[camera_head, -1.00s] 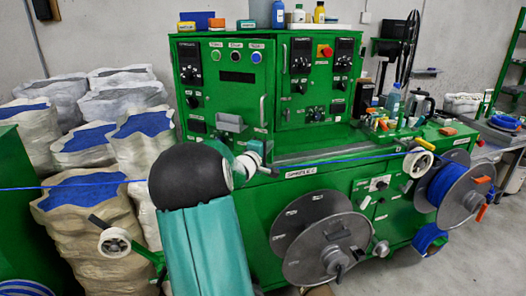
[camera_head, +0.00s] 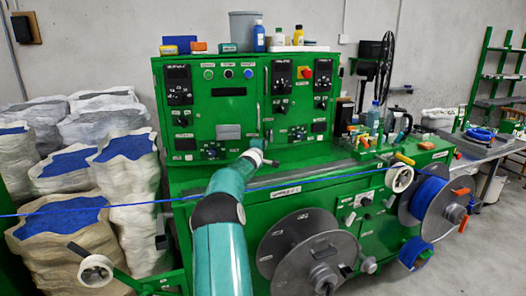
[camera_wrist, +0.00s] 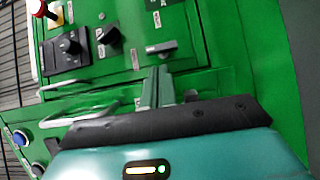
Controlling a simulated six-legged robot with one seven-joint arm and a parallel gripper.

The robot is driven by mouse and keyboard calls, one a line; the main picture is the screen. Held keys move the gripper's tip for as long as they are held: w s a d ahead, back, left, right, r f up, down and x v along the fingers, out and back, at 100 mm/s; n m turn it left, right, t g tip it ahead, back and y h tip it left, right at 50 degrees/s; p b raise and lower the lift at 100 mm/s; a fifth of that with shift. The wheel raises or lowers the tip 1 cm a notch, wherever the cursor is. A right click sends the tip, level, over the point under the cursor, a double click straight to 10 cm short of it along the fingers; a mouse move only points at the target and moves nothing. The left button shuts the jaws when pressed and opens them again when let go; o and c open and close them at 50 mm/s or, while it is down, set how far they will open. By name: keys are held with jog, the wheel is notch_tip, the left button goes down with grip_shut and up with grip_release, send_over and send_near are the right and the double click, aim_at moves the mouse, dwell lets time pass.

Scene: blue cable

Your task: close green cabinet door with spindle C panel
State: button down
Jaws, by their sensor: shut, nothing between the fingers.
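The green cabinet (camera_head: 226,120) stands at the centre of the head view with two upper panels. The left panel (camera_head: 210,105) carries coloured buttons and a dark display; the right panel (camera_head: 290,110) carries dials and a red button. The labels are too small to read, and I cannot tell how far either door stands open. My gripper (camera_head: 268,161) is in front of the cabinet, below the panels. In the wrist view my gripper (camera_wrist: 158,88) is shut and empty, pointing at the green panel face (camera_wrist: 140,30), with metal handles (camera_wrist: 82,116) to its left. Contact cannot be told.
A blue cable (camera_head: 110,205) runs across the view, passing close to my arm. Sacks (camera_head: 70,190) crowd the left. Bottles (camera_head: 298,35) stand on top. Open floor lies at right.

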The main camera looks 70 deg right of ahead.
jog(key=shift+w+d+n+t, duration=0.3)
jog(key=shift+w+d+t, duration=0.15)
jog(key=shift+d, duration=0.45)
jog(key=shift+w+d+n+t, duration=0.35)
jog(key=shift+d+t, duration=0.15)
jog(key=shift+d, duration=0.35)
jog(key=shift+w+d+n+t, duration=0.25)
jog(key=shift+w+d+t, duration=0.2)
jog(key=shift+d, duration=0.45)
jog(key=shift+a, duration=0.15)
